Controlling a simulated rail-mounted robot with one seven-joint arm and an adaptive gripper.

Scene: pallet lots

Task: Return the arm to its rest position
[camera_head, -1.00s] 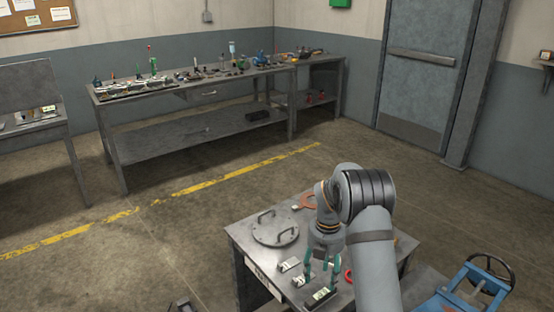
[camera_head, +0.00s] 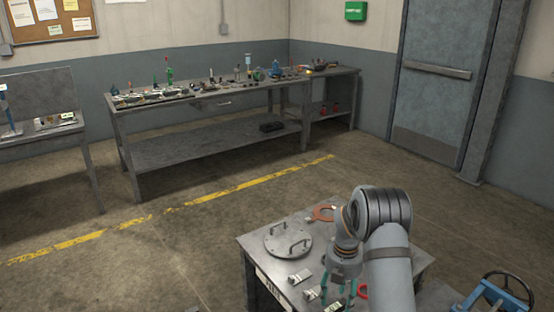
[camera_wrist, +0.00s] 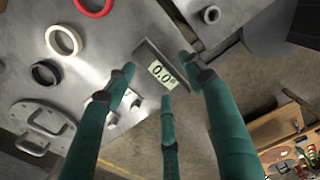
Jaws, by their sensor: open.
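My gripper (camera_head: 340,290) hangs at the end of my bent arm, low over the near metal table (camera_head: 262,258). In the wrist view its green fingers (camera_wrist: 160,80) are spread apart and open. A dark block with a pale display reading about 0.0 (camera_wrist: 161,74) lies between and beyond the fingertips. It looks free of the fingers, though contact is hard to judge. In the head view the fingers are partly cut off by the lower edge.
On the near table are a round plate with handles (camera_head: 289,240), an orange horseshoe-shaped piece (camera_head: 323,212), small pale parts (camera_head: 299,277) and rings (camera_wrist: 63,40). A blue cart (camera_head: 493,292) stands at right. Long workbenches (camera_head: 210,150) line the back wall; open floor lies between.

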